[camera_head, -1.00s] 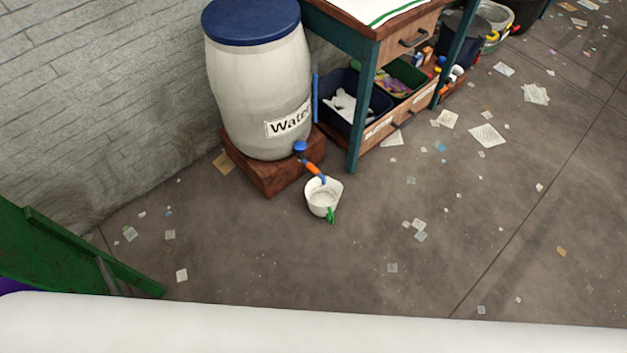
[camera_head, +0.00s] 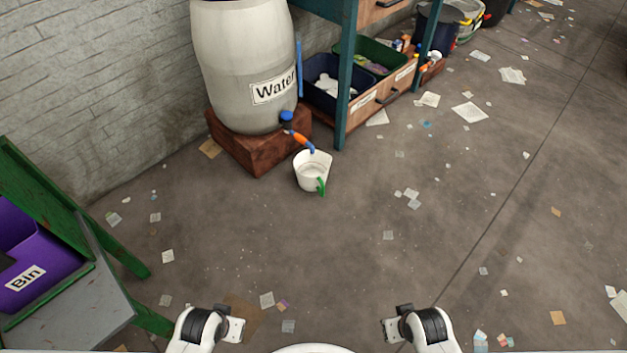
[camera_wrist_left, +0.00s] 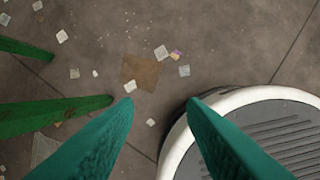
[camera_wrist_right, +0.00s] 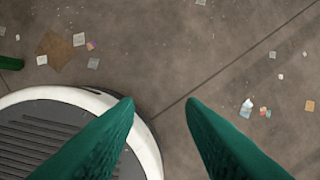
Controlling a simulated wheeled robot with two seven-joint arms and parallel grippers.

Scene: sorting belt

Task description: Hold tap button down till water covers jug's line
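The white water barrel (camera_head: 240,60), labelled "Water", stands on a brown wooden block (camera_head: 258,155) by the wall. Its tap (camera_head: 302,140) has a blue button (camera_head: 286,116) on top and an orange and blue spout pointing down. A white jug (camera_head: 310,172) with a green handle stands on the floor under the spout; the water level and line are too small to tell. My left gripper (camera_wrist_left: 160,103) is open and empty, far from the tap. My right gripper (camera_wrist_right: 160,103) is also open and empty, near my base.
A purple bin (camera_head: 45,262) in a green frame stands at the left. A table leg (camera_head: 346,75) rises right of the barrel, with crates (camera_head: 320,100) and a drawer behind it. Paper scraps litter the floor, which is otherwise clear between me and the jug.

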